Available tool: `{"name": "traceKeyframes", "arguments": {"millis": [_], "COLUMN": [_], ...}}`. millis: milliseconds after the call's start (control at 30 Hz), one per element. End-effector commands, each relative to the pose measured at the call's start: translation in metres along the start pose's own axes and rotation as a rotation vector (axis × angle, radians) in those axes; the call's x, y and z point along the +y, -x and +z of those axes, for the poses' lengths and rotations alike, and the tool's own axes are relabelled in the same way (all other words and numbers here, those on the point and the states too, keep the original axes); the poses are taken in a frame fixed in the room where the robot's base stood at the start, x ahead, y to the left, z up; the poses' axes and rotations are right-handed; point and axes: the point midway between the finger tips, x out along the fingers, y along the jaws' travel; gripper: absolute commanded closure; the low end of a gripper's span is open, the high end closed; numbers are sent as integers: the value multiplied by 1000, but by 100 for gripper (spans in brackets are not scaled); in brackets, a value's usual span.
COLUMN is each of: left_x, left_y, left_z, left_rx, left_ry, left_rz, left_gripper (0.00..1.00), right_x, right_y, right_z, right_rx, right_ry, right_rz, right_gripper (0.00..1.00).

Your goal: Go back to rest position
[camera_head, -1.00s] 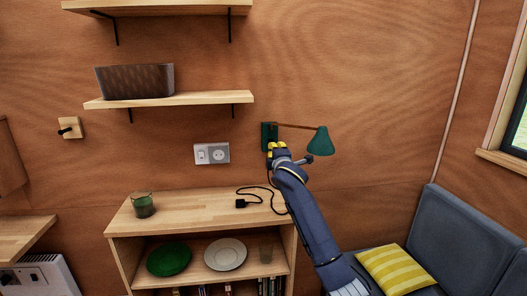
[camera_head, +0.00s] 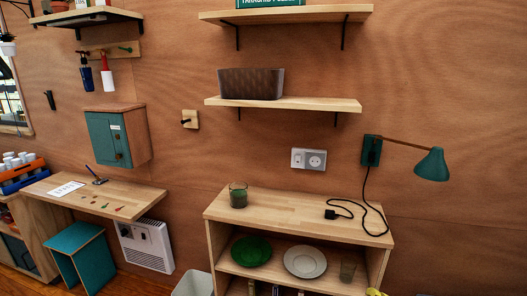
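A small yellow part at the bottom edge, just right of the low shelf unit, looks like the tip of my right gripper (camera_head: 375,292). The rest of that gripper and its arm are out of the picture, and I cannot tell whether it is open or shut. It is well below the green wall lamp (camera_head: 433,165) and apart from it. My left gripper is not in view.
The low shelf unit (camera_head: 290,205) holds a green glass (camera_head: 238,195) and a black plug (camera_head: 332,214) with its cord on top. Plates stand inside. A wooden desk (camera_head: 95,195), stool (camera_head: 82,255) and heater (camera_head: 146,245) are at left.

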Motion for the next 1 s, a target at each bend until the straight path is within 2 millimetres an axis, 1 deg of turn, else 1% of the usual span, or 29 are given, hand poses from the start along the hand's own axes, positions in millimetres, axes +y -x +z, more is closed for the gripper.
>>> {"name": "traceKeyframes", "arguments": {"millis": [33,100,167,200,300,400,600,967,1000], "left_x": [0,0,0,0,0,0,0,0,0], "left_y": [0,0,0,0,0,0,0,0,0], "left_z": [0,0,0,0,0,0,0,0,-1], "left_rx": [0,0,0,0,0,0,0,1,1], "left_ry": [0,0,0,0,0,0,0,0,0], "left_rz": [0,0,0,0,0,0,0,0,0], "left_gripper": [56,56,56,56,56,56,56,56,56], "right_x": [-24,-49,-69,-82,-108,-126,-147,-169,-175], "right_y": [15,35,54,66,96,120,154,203,198], "right_z": [12,27,40,49,69,84,104,131,130], "right_rx": [-18,-45,-70,-87,-129,-163,-214,-289,-288], "right_ry": [-19,-47,-74,-91,-130,-162,-204,-257,-258], "right_rz": [-32,-67,-96,-115,-155,-183,-219,-264,-271], "right_gripper": [100,100,100,100,100,100,100,100,100]}}
